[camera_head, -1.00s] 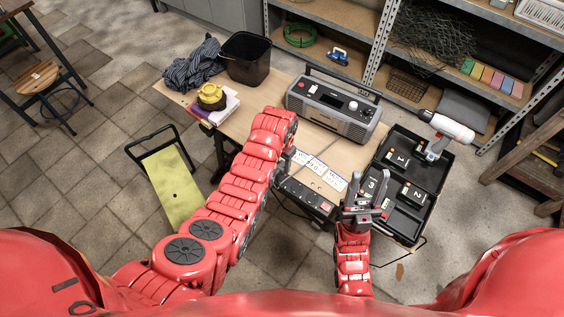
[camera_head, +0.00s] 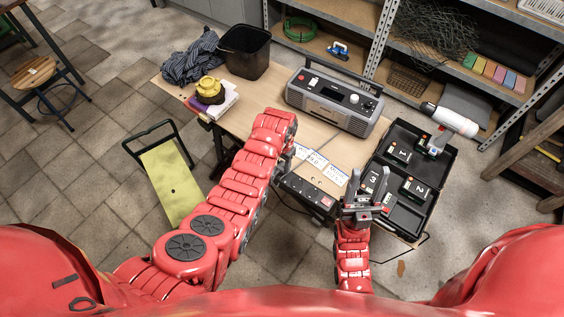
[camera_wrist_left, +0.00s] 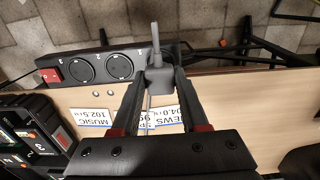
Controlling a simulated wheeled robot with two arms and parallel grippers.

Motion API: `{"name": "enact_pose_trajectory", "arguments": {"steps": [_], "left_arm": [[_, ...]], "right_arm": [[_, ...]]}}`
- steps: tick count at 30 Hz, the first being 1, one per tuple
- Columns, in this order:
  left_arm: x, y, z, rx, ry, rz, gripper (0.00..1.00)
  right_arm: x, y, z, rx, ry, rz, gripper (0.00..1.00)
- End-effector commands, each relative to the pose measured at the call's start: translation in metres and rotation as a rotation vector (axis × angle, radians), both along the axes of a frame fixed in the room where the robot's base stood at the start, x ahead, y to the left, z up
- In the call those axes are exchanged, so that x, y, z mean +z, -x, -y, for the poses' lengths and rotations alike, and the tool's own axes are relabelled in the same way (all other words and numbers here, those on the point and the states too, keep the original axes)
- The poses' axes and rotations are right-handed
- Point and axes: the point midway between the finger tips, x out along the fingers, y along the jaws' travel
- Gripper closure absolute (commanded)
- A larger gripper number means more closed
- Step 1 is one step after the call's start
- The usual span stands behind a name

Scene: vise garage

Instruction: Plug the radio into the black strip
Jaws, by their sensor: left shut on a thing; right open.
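The grey radio (camera_head: 333,101) stands upright at the back of the wooden table. The black strip (camera_head: 302,194) lies along the table's front edge; in the left wrist view the strip (camera_wrist_left: 70,73) shows a red switch and two round sockets. My left gripper (camera_head: 285,163) is above the strip's left part. In the left wrist view my left gripper (camera_wrist_left: 161,84) is shut on a grey plug (camera_wrist_left: 160,76), held by the strip's right end. I cannot tell whether it touches the strip. My right gripper (camera_head: 366,202) is open and empty, right of the strip.
White labels (camera_head: 320,165) lie behind the strip. Books with a yellow object (camera_head: 210,91), a rope coil (camera_head: 193,60) and a black bin (camera_head: 244,52) are at the back left.

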Motion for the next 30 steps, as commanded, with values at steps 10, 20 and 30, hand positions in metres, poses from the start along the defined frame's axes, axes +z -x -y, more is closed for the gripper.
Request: {"name": "enact_pose_trajectory", "arguments": {"steps": [10, 20, 30], "left_arm": [[-0.019, 0.0, 0.0, 0.0, 0.0, 0.001, 1.0], [-0.018, -0.001, 0.0, 0.0, 0.0, 0.001, 1.0], [-0.018, 0.001, -0.001, 0.001, 0.001, 0.001, 1.0]], "right_arm": [[-0.013, 0.0, 0.0, 0.0, 0.0, 0.0, 0.5], [-0.012, 0.0, 0.0, 0.0, 0.0, 0.0, 0.5], [-0.012, 0.0, 0.0, 0.0, 0.0, 0.0, 0.5]]}}
